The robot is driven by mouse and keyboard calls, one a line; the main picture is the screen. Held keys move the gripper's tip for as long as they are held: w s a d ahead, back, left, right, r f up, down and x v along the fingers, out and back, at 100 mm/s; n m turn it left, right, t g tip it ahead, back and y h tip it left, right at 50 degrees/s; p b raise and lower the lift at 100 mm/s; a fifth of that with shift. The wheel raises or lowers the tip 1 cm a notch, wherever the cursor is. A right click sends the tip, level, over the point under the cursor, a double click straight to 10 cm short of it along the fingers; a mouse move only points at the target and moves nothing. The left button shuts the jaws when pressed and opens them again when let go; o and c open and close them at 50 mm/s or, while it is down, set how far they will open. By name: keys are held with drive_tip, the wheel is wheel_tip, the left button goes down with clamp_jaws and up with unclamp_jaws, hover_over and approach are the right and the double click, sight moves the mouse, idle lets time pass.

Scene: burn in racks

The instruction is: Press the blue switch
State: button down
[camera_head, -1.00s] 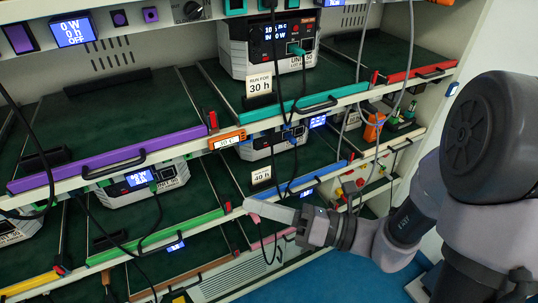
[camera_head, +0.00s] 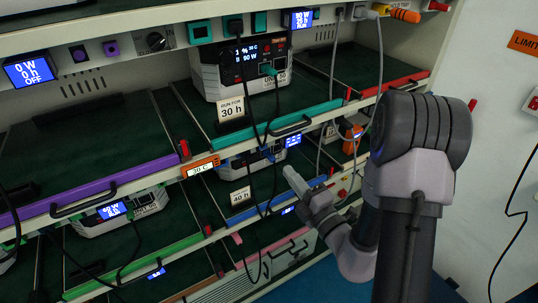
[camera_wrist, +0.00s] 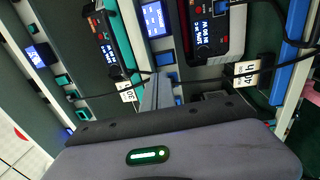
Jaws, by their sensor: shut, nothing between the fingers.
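In the wrist view a blue square part (camera_wrist: 165,57) sits on the strip beside a lit blue display (camera_wrist: 154,19). More blue shows near my fingertips, partly hidden by them. I cannot tell which blue part is the switch. My gripper (camera_wrist: 158,80) is shut and empty, its fingers pointing at this strip. In the head view my gripper (camera_head: 290,171) is in front of the blue-edged shelf (camera_head: 270,204), below the teal-edged one (camera_head: 292,124). The gap between fingertips and blue parts cannot be judged.
A 40 h card (camera_head: 240,196) stands on the blue-edged shelf. Dark cables hang just left of my gripper. An orange plug (camera_head: 353,134) and grey cables are to its right.

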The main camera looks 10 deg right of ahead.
drive_tip(key=p+x, duration=0.1)
drive_tip(key=x, duration=1)
drive_tip(key=shift+r+p, duration=0.2)
drive_tip(key=shift+p, duration=0.1)
